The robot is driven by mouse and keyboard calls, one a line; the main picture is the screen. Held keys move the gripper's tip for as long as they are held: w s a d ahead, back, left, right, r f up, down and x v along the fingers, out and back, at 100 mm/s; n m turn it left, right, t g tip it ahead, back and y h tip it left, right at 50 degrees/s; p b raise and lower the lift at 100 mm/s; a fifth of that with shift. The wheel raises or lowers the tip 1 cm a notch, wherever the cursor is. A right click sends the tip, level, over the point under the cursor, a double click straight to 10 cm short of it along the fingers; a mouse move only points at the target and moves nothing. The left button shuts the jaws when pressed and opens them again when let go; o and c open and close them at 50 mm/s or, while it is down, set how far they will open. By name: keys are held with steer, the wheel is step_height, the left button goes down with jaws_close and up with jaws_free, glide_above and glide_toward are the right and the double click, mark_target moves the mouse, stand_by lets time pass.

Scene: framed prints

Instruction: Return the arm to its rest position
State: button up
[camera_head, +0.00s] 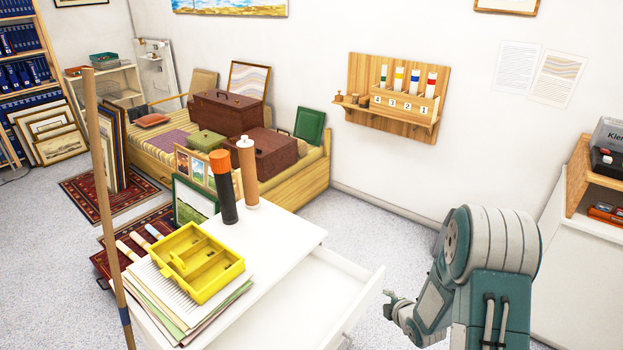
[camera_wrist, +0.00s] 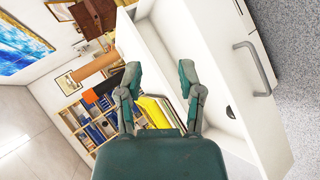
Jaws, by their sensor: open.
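My gripper (camera_head: 392,296) shows at the lower right of the head view, at the end of my green and grey arm, to the right of the open drawer (camera_head: 345,275). In the wrist view my gripper (camera_wrist: 160,80) has its two fingers spread apart with nothing between them. The drawer's wall and its grey handle (camera_wrist: 254,70) lie to the right of the fingers in that view. My arm is bent, and its large shoulder part fills the lower right of the head view.
A white cabinet (camera_head: 290,225) carries a yellow tray (camera_head: 195,262), papers, an orange-capped dark tube (camera_head: 222,185) and a brown tube (camera_head: 247,172). A wooden pole (camera_head: 103,190) stands at the left. A white unit (camera_head: 583,275) is at the right. Floor (camera_head: 375,225) shows between.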

steer(key=s+r+m+g+h, duration=0.15)
steer(key=s+r+m, duration=0.3)
steer(key=r, duration=0.65)
steer(key=s+r+m+h, duration=0.25)
steer(key=r+m, duration=0.25)
steer(key=r, duration=0.6)
steer(key=s+a+r+m+g, duration=0.1)
steer(key=s+r+m, duration=0.3)
steer(key=s, duration=0.7)
steer(key=s+a+r+m+g+y, duration=0.1)
steer(key=s+a+r+m, duration=0.3)
steer(key=s, duration=0.8)
step_height(320, 180, up, 2)
steer(key=shift+a+m+g, duration=0.3)
steer(key=shift+m+g, duration=0.35)
steer(key=shift+m, duration=0.1)
